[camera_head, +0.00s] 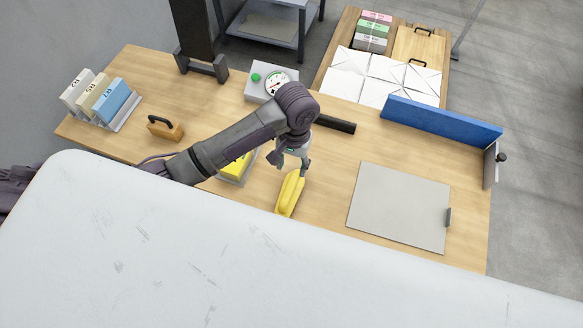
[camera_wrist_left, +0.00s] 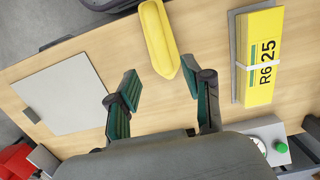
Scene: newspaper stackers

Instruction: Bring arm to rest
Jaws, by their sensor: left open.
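My left gripper (camera_head: 291,158) hangs over the middle of the wooden table, close to a yellow banana-like object (camera_head: 289,192). In the left wrist view the gripper (camera_wrist_left: 164,100) has its two fingers spread apart with nothing between them. The yellow object (camera_wrist_left: 159,38) lies on the table beyond the fingertips, and looks apart from them. My left arm reaches in from the left in the head view and partly hides a yellow bundle (camera_head: 236,168) on a grey tray. My right gripper does not show.
A grey flat plate (camera_head: 399,207) lies at the right, with a blue bar (camera_head: 441,119) behind it. A gauge box (camera_head: 256,83) and a wooden block with a handle (camera_head: 166,131) stand farther back. Labelled bundles (camera_head: 101,96) stand at the left.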

